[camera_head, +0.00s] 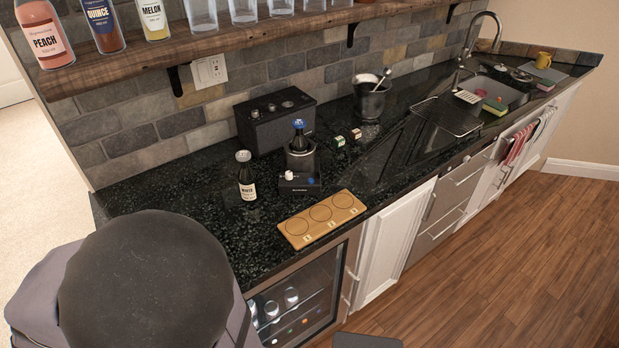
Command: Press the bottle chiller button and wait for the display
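A small black bottle chiller (300,185) stands on the dark speckled counter, close to the wall-side black box. A dark bottle with a blue cap (299,137) stands upright in its holder. The chiller's low front part carries a small white round piece (289,175) and a small blue spot (311,181). Which of them is the button I cannot tell. The display is too small to read, and I cannot tell whether it is lit. My gripper is not in view; a large dark rounded part of my own body fills the lower left.
A dark bottle with a white label (246,177) stands just left of the chiller. A wooden board with three circles (321,219) lies at the counter's front edge. A black box (275,121) stands behind. An ice bucket (370,100) and small dice-like boxes (340,140) are to the right.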

